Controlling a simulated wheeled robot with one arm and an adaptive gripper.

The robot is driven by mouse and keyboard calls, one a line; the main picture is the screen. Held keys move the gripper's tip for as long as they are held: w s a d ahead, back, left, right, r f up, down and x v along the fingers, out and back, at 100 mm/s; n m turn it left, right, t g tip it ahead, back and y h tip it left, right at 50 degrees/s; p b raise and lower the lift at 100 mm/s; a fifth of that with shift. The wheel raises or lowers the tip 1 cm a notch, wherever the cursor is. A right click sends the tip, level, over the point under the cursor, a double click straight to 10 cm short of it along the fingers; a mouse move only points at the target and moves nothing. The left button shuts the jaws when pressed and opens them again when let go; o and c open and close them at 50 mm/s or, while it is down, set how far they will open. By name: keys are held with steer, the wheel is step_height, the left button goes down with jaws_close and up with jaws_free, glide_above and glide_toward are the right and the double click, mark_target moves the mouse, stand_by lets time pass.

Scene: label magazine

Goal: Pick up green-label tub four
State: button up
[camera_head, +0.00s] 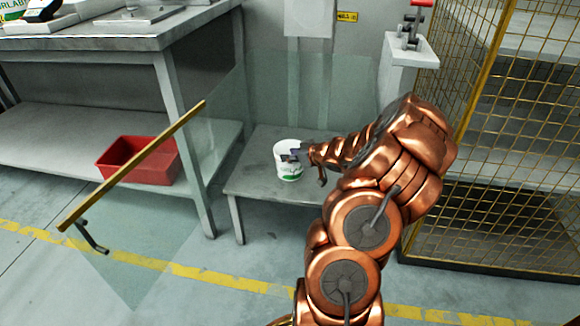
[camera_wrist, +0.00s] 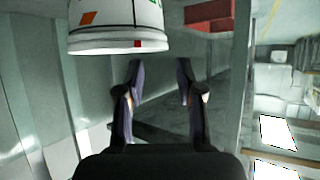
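A white tub (camera_head: 287,172) with some green on its label stands upright on a low grey table. Its number is not readable. In the wrist view a white tub (camera_wrist: 115,28) with green and orange-red marks fills the top left, cut off by the frame edge. My gripper (camera_head: 298,156) is at the tub's upper right side in the head view and overlaps its rim there. In the wrist view my gripper (camera_wrist: 160,70) is open, with nothing between its two fingers. The tub lies beyond the fingertips and to the left; contact cannot be told.
A clear panel with a yellow edge bar (camera_head: 132,165) stands left of the low table (camera_head: 250,181). A red bin (camera_head: 150,172) sits on the workbench's lower shelf (camera_head: 60,150). A yellow mesh cage (camera_head: 500,160) is close on the right. The low table's front left is bare.

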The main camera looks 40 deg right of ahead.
mark_target(277, 157)
steer(key=shift+a+f+b+x, duration=0.15)
steer(key=shift+b+x, duration=0.5)
steer(key=shift+x, duration=0.45)
steer(key=shift+a+f+b+x, duration=0.1)
steer(key=shift+f+b+x, duration=0.1)
steer(key=shift+b+x, duration=0.65)
steer(key=shift+w+f, duration=0.25)
steer(key=shift+w, duration=0.25)
steer(key=shift+c, duration=0.4)
jaws_close()
